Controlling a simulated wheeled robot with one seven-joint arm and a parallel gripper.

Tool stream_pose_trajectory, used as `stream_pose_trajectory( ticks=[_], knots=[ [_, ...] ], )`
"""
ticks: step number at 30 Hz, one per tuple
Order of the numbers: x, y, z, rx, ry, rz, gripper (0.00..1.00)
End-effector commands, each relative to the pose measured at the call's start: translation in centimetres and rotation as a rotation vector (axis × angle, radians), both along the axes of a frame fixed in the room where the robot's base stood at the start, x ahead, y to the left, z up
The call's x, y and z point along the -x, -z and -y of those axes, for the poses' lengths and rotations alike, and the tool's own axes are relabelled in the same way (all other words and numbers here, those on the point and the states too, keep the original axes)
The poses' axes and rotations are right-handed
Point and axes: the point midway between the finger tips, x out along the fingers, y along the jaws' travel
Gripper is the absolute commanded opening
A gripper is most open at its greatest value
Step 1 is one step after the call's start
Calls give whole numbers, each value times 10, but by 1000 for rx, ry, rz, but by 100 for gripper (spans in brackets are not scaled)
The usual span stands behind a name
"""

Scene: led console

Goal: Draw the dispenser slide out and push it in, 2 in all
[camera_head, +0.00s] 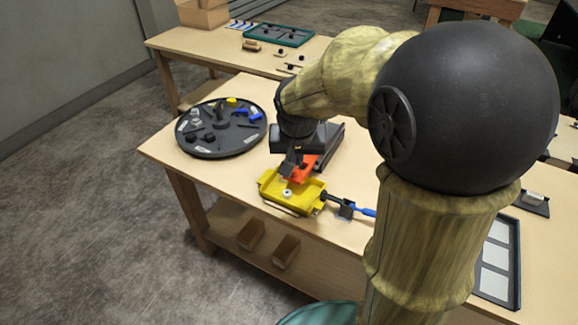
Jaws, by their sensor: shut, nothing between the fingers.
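The dispenser (332,157) is a dark block on the wooden table, partly hidden behind my wrist and arm. Its orange-red slide (305,166) shows beside my fingers, at the back of a yellow tray (268,189). How far the slide stands out of the dispenser I cannot tell. My gripper (287,172) points down just left of the slide, shut and empty. Whether it touches the slide is unclear. A small white ring-like piece (287,193) lies in the yellow tray.
A dark round turntable (222,150) with several small parts stands to the left. A blue-handled tool (362,211) lies right of the tray, near my arm. A framed panel (516,270) is at the right. The table's front left corner is bare.

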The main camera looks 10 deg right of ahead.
Motion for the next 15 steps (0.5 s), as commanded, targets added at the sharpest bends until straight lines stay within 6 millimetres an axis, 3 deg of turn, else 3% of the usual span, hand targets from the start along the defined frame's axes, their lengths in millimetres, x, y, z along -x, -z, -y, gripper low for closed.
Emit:
stream_pose_trajectory(
  ticks=[3,9,15],
  knots=[
    [39,32,12,-12,-72,-49,0],
    [102,73,23,-19,-192,-99,0],
    [123,85,25,-16,-237,-112,0]
  ],
)
